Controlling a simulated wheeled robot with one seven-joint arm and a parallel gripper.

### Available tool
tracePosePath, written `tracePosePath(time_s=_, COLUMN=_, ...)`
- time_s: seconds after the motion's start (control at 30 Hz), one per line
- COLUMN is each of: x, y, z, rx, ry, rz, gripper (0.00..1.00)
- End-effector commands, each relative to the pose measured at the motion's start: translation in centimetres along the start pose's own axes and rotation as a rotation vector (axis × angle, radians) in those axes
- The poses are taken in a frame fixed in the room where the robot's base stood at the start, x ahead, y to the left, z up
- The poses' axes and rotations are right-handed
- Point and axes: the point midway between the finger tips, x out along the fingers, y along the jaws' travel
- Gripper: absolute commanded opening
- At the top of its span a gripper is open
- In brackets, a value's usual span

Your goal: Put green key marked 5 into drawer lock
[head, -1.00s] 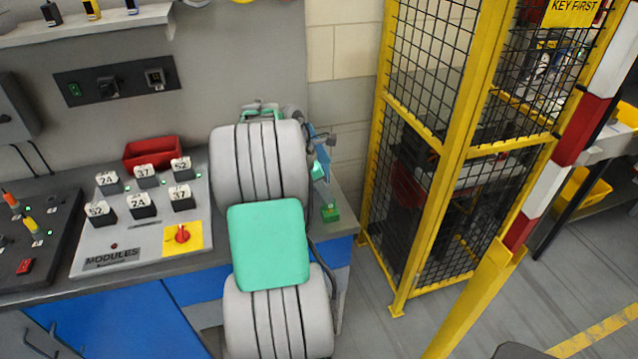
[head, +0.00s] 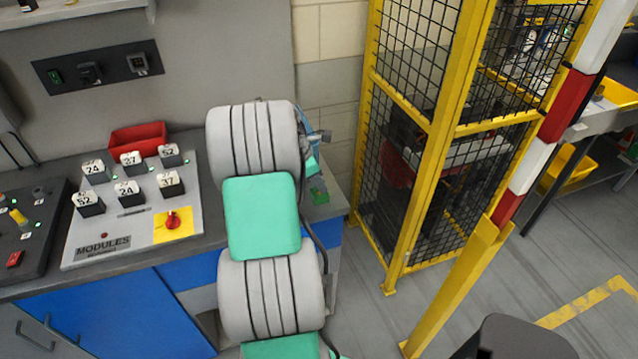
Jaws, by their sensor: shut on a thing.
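My gripper's fingers are hidden behind my own arm, which covers the middle of the head view, so I cannot see what they hold. Blue fronts (head: 130,318) lie under the bench top, with handles at the lower left. A narrower blue front (head: 190,263), perhaps a drawer, is partly covered by my arm. No drawer lock is visible.
A sloped MODULES panel (head: 135,215) with numbered blocks and a red knob stands on the bench left of my arm. A red bin (head: 138,138) is behind it. A yellow mesh cage (head: 415,170) and a red-and-white post (head: 535,165) stand right. Grey floor (head: 350,315) is clear between.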

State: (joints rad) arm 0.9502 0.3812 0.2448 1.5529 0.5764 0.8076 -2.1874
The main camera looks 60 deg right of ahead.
Motion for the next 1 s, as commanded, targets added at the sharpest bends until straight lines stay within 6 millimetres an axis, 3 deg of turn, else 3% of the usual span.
tracePosePath(time_s=0.47, x=-0.1, y=0.0, z=0.0, rx=0.000, ry=0.000, rz=0.000, gripper=0.00)
tracePosePath(time_s=1.0, x=-1.4, y=0.0, z=0.6, rx=0.000, ry=0.000, rz=0.000, gripper=0.00)
